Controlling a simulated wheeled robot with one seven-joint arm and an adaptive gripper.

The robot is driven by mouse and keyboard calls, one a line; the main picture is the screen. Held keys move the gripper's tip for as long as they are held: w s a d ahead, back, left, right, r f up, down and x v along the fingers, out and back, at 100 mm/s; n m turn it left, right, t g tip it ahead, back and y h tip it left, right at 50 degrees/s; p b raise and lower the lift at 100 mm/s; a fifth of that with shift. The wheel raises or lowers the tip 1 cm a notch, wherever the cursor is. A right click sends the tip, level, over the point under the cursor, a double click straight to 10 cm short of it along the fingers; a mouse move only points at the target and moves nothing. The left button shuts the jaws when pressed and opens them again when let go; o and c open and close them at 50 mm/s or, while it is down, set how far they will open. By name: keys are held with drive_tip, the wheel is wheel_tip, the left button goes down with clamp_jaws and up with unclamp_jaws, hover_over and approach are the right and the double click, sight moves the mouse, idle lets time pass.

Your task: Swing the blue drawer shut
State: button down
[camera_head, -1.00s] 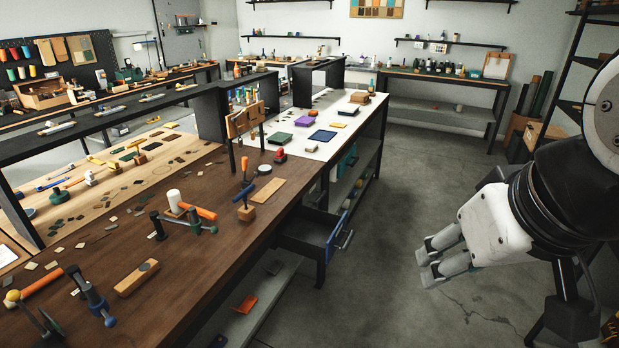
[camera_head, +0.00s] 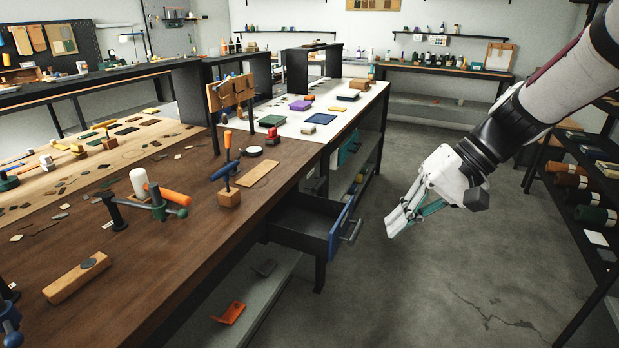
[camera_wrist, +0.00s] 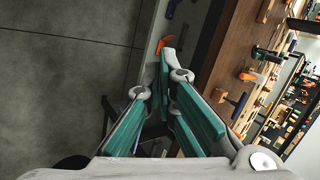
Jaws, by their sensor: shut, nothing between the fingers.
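The blue-fronted drawer (camera_head: 338,232) stands open under the brown workbench (camera_head: 190,215) in the head view. Its dark inside shows, and a metal handle (camera_head: 351,231) is on its blue front. My gripper (camera_head: 393,228) is shut and empty, to the right of the drawer front and apart from it, over the floor. In the wrist view, my gripper's fingers (camera_wrist: 163,70) point toward the bench side. I cannot make out the drawer front clearly there, as the fingers cover much of the middle.
A mallet, clamp and wooden blocks lie on the bench top. An orange item (camera_head: 229,313) lies on the lower shelf. A dark rack (camera_head: 590,190) with rolls stands at the right. The grey floor (camera_head: 430,280) between bench and rack is clear.

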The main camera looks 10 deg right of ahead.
drive_tip(key=w+d+f+m+t+y+b, duration=0.1)
drive_tip(key=w+d+f+y+b, duration=0.2)
drive_tip(key=w+f, duration=0.35)
drive_tip(key=w+d+f+m+t+y+b, duration=0.1)
drive_tip(key=w+d+f+b, duration=0.35)
drive_tip(key=f, duration=0.25)
drive_tip(key=m+t+y+b, duration=0.2)
drive_tip(key=t+b, duration=0.3)
drive_tip(key=b, duration=0.1)
approach(355, 239)
drive_tip(key=b+x, duration=0.2)
drive_tip(key=x, duration=0.4)
drive_tip(key=shift+w+a+f, duration=0.2)
drive_tip(key=shift+w+a, duration=0.05)
drive_tip(key=shift+w+a, duration=0.1)
drive_tip(key=shift+a, duration=0.05)
drive_tip(key=r+b+x, duration=0.1)
drive_tip(key=b+x, duration=0.1)
drive_tip(key=x, duration=0.5)
drive_tip(key=r+b+x, duration=0.1)
drive_tip(key=b+x, duration=0.2)
drive_tip(key=x, duration=0.4)
drive_tip(key=a+r+b+x, duration=0.1)
drive_tip(key=r+b+x, duration=0.1)
drive_tip(key=x, duration=0.5)
drive_tip(key=shift+r, duration=0.1)
drive_tip(key=shift+d, duration=0.15)
